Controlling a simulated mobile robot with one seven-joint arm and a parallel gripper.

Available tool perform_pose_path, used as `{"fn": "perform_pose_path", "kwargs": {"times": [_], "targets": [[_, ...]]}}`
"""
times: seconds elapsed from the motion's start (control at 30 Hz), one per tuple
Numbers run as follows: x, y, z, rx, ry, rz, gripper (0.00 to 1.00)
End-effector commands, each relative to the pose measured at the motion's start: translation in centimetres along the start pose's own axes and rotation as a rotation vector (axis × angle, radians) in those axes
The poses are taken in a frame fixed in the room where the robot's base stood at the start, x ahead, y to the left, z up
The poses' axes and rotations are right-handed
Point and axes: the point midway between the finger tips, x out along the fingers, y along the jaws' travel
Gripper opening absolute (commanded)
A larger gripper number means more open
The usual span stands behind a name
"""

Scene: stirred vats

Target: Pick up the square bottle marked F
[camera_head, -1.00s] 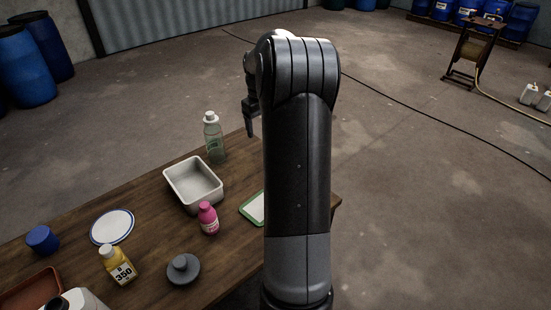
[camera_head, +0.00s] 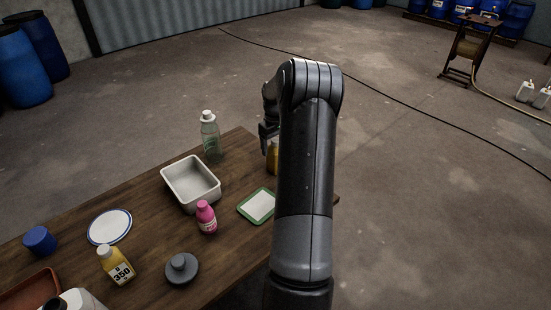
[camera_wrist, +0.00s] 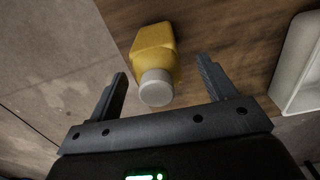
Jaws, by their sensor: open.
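A yellow square-sided bottle (camera_wrist: 153,42) with a pale grey cap stands on the wooden table in the wrist view. No letter F is readable on it. In the head view a yellow bottle (camera_head: 272,158) shows at the table's right part, partly hidden behind my arm. My gripper (camera_wrist: 162,72) is open and empty, and the bottle lies in view between its two fingers, its cap towards the palm. In the head view my gripper (camera_head: 268,142) is beside the top of that bottle. Another yellow bottle (camera_head: 116,265), marked 350, stands at the table's near left.
A pale tray (camera_head: 190,184), a clear bottle with a white cap (camera_head: 210,137), a pink bottle (camera_head: 206,218) and a green-edged mat (camera_head: 257,206) are nearby on the table. A grey lidded piece (camera_head: 182,269), a blue-rimmed plate (camera_head: 109,227) and a blue cap (camera_head: 40,241) are farther left.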

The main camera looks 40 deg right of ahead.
Motion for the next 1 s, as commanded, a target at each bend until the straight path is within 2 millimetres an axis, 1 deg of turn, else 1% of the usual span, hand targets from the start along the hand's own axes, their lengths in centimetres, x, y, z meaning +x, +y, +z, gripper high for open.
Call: {"fn": "perform_pose_path", "kwargs": {"times": [0.03, 0.1, 0.2, 0.3, 0.43, 0.47, 1.0], "targets": [[0.9, 0.2, 0.1, 0.000, -0.002, -0.002, 0.76], [2.1, 0.3, 0.1, 0.000, -0.002, -0.003, 0.76], [3.2, 0.3, 0.1, -0.001, -0.001, -0.001, 0.76], [3.5, 0.3, 0.1, -0.001, 0.000, 0.000, 0.76], [3.5, 0.3, 0.0, 0.000, 0.000, 0.000, 0.76], [3.5, 0.3, 0.0, 0.000, 0.000, 0.000, 0.75], [3.4, 0.3, 0.0, 0.000, 0.000, 0.000, 0.31]]}}
